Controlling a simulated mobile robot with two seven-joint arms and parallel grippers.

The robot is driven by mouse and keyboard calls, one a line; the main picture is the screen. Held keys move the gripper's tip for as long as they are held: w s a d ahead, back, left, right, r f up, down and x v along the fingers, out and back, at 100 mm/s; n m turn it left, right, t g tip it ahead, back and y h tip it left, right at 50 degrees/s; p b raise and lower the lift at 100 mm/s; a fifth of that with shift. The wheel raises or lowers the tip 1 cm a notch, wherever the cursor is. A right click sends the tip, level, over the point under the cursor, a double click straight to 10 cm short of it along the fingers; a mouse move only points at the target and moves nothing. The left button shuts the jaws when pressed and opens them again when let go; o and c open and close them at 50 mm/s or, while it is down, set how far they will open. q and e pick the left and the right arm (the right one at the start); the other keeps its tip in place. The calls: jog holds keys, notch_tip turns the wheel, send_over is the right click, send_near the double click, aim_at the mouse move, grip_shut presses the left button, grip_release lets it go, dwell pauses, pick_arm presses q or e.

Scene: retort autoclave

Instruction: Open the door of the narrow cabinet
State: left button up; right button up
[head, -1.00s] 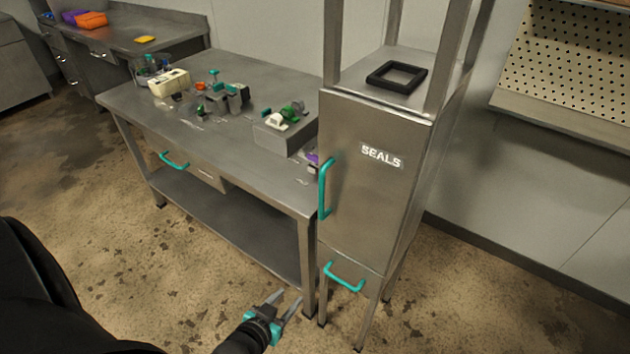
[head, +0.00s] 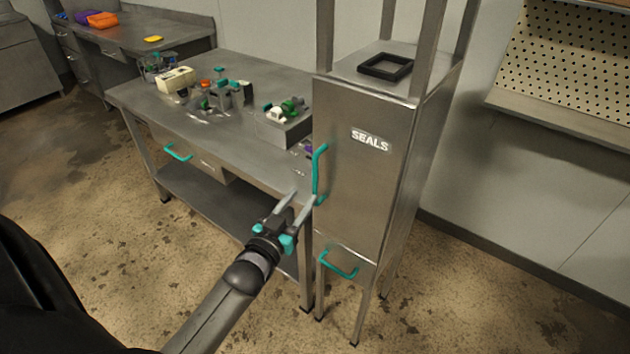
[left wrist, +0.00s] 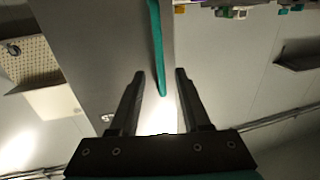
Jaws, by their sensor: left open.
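The narrow steel cabinet (head: 365,190), labelled SEALS, stands right of centre in the head view with its door shut. A teal vertical handle (head: 320,172) runs along the door's left edge. It also shows in the left wrist view (left wrist: 156,50), its end lying between and just beyond my fingertips. My left gripper (head: 303,203) is open and empty, with its fingertips close to the lower end of the handle. I cannot tell whether they touch it. My right gripper is not in view.
Below the door is a second teal handle (head: 338,265). A steel workbench (head: 240,150) with several small parts on it stands against the cabinet's left side. A black square frame (head: 386,67) lies on the cabinet top. The floor in front is clear.

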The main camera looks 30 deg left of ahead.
aim_at(314, 182)
pick_arm(q)
jog(key=w, duration=0.5)
jog(key=w+b, duration=0.1)
jog(key=w, duration=0.1)
jog(key=shift+w+a, duration=0.4)
grip_shut()
dwell(1.1)
